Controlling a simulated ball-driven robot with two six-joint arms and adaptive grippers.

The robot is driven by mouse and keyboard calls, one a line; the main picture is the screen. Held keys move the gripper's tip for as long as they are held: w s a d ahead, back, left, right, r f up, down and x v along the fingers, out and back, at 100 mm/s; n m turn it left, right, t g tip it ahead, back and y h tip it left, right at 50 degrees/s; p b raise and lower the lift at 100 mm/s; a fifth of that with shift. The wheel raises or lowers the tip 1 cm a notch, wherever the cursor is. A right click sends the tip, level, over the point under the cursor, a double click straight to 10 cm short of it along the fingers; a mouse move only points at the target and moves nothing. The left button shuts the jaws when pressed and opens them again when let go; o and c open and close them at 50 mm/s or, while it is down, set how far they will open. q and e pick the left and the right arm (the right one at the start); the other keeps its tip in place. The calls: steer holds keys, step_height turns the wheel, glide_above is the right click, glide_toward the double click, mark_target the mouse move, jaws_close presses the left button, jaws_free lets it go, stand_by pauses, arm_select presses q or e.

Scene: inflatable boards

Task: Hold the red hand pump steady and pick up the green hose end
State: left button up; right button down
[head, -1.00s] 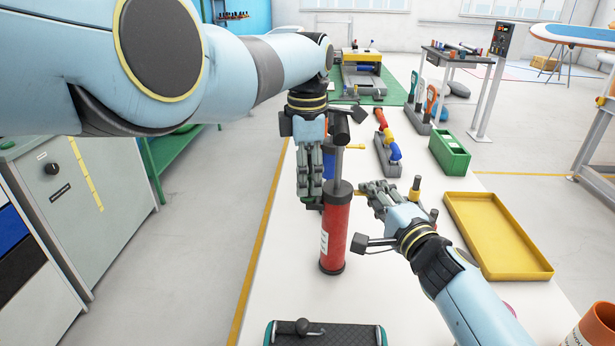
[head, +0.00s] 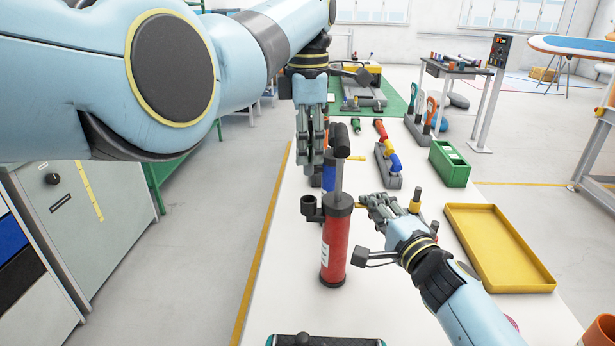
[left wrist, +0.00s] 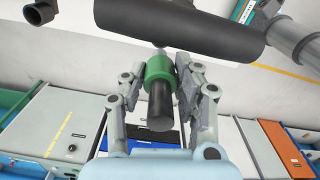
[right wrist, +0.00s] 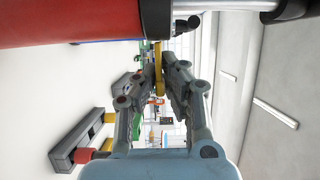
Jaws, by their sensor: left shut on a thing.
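The red hand pump (head: 337,242) stands upright on the white table, its black handle (head: 339,143) up on a metal rod. My left gripper (head: 310,168) is above and left of its body, pointing down. In the left wrist view its fingers close on the green hose end (left wrist: 158,68), which has a dark tip; fingers hide it in the head view. My right gripper (head: 367,200) is just right of the pump's upper body. The right wrist view shows the pump (right wrist: 70,20) beside its fingers, not between them. Its fingertips are nearly together, with something yellow (right wrist: 158,68) in line with them.
A black clip-like holder (head: 311,207) juts from the pump's left side. A yellow tray (head: 548,285) and a green bin (head: 452,170) lie to the right. A blue pump (head: 328,178) stands behind the red one. The table's left edge is close to the pump.

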arm_select(q)
step_height(320, 180, up, 10)
steer(key=shift+f, duration=0.15)
arm_select(e)
steer(key=shift+s+f, duration=0.1)
steer(key=shift+f, duration=0.2)
steer(key=c, duration=1.4)
jaws_free()
steer(key=shift+r, duration=0.15)
